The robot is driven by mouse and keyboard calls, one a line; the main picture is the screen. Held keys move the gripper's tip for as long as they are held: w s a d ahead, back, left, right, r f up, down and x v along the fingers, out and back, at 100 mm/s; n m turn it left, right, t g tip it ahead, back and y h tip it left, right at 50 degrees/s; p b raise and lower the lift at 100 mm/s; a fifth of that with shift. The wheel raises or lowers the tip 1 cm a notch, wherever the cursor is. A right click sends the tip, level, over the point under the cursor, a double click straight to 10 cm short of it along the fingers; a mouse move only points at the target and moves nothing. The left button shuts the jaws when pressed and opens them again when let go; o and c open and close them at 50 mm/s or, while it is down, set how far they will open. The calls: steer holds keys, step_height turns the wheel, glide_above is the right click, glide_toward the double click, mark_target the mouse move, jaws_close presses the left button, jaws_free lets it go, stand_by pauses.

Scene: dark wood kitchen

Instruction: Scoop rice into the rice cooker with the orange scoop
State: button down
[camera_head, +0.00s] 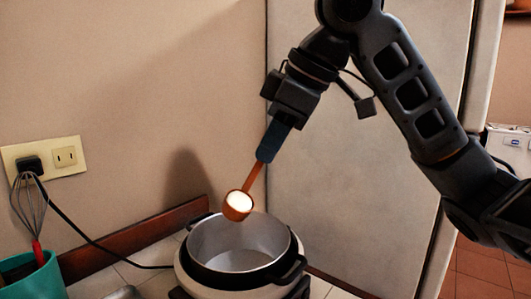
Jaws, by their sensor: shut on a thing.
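My gripper (272,142) is shut on the handle of the orange scoop (239,207). The scoop hangs tilted downward, with its bowl above the rear part of the rice cooker's opening. White rice (239,200) shows in the scoop's bowl. The rice cooker (202,281) is white with a black rim and dark side handles, and it is open at the top. Its grey metal inner pot (212,236) shows bare walls, and no rice is visible on the part of its floor that I see.
A teal container (35,280) holding a whisk (31,215) stands at the lower left. A black cord (82,235) runs from the wall outlet (63,157) toward the cooker. A large pale panel (350,160) stands behind my arm. Some tiled counter (135,273) is free left of the cooker.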

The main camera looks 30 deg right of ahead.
steer(key=s+d+f+n+t+y+b, duration=0.1)
steer(key=s+d+f+t+y+b, duration=0.2)
steer(key=b, duration=1.4)
steer(key=shift+s+d+f+t+y, duration=0.2)
steer(key=shift+d+f+t+y, duration=1.1)
steer(key=shift+f+y, duration=1.1)
steer(key=shift+a+f, duration=0.1)
steer(key=shift+f, duration=0.05)
